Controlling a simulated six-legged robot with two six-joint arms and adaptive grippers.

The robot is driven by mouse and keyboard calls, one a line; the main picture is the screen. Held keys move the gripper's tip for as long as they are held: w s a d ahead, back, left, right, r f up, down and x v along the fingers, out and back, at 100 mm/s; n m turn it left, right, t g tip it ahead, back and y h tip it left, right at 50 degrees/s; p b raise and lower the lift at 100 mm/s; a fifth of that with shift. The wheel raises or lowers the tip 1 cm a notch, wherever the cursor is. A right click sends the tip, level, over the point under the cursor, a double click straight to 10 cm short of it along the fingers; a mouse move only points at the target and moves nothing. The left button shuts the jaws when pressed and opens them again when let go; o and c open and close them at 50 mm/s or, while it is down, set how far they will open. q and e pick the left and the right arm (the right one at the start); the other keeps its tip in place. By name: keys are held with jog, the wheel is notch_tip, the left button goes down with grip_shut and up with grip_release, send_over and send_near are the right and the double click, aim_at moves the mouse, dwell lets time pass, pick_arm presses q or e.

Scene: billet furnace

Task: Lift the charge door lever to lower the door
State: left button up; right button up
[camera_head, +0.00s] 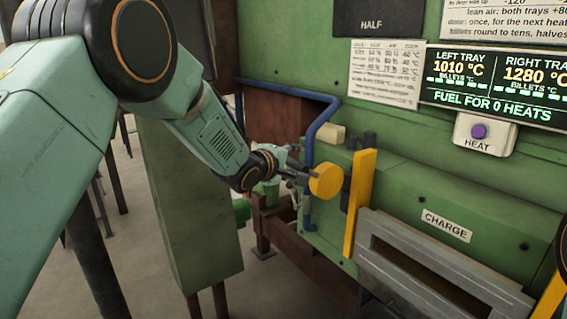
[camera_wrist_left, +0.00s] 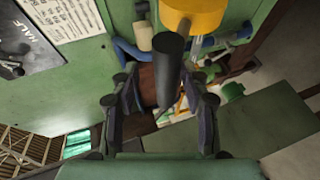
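The charge door lever shows in the head view as a yellow round piece (camera_head: 326,182) with a short dark bar on its left side. In the left wrist view the yellow piece (camera_wrist_left: 195,12) is at the top, and a dark round bar (camera_wrist_left: 170,65) reaches down between my fingers. My left gripper (camera_head: 297,174) is at this bar, left of the yellow piece. Its fingers (camera_wrist_left: 163,108) are apart, one on each side of the bar, with visible gaps. The grey charge opening (camera_head: 440,280) is below the CHARGE label (camera_head: 447,226). My right gripper is out of view.
A yellow upright (camera_head: 360,205) stands just right of the lever. A blue pipe (camera_head: 312,130) runs behind my gripper. A green cabinet (camera_head: 190,205) stands below my left forearm. The display (camera_head: 497,88) and HEAT button (camera_head: 479,131) are at the upper right.

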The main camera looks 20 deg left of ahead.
pick_arm(q)
jog(key=v, duration=1.1)
jog(key=shift+s, duration=0.25)
jog(key=shift+r, duration=0.1)
jog(key=s+f+m+g+y+b, duration=0.15)
jog(key=s+f+m+b, duration=0.35)
jog(key=f, duration=0.7)
jog(key=s+a+f+m+g+b, duration=0.1)
jog(key=s+f+m+g+b, duration=0.15)
jog(key=s+f, duration=0.65)
jog(key=s+f+m+g+y+b, duration=0.1)
jog(key=s+f+m+g+b, duration=0.25)
jog(key=f, duration=1.15)
jog(key=s+f+m+g+y+b, duration=0.1)
jog(key=s+f+g+b, duration=0.6)
jog(key=s+f+b, duration=0.7)
jog(key=s+f+m, duration=0.1)
jog(key=s+f, duration=1.2)
jog(key=f, duration=0.2)
jog(key=shift+a+f, duration=0.25)
jog(key=shift+a, duration=0.1)
